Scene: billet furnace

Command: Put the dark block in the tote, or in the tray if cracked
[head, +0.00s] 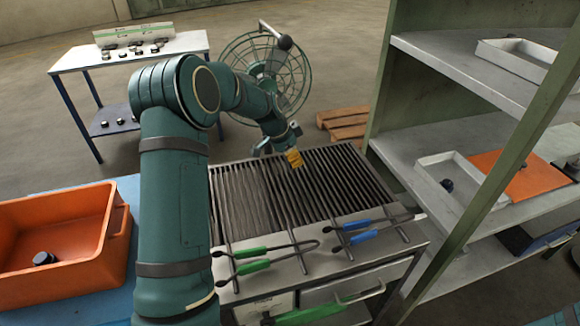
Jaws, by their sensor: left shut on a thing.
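My left gripper (290,150) is over the far part of a slatted rack (335,185). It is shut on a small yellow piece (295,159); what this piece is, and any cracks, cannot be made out. A small dark block (45,259) lies in the orange tote (60,213) at the left. Another small dark piece (447,185) lies in a pale tray (476,209) on the shelf at the right. My right gripper is not in view.
Green-handled tongs (252,267) and blue-handled tongs (362,236) lie along the rack's front. A caged fan (290,62) stands behind. A white table (90,56) is at the back left.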

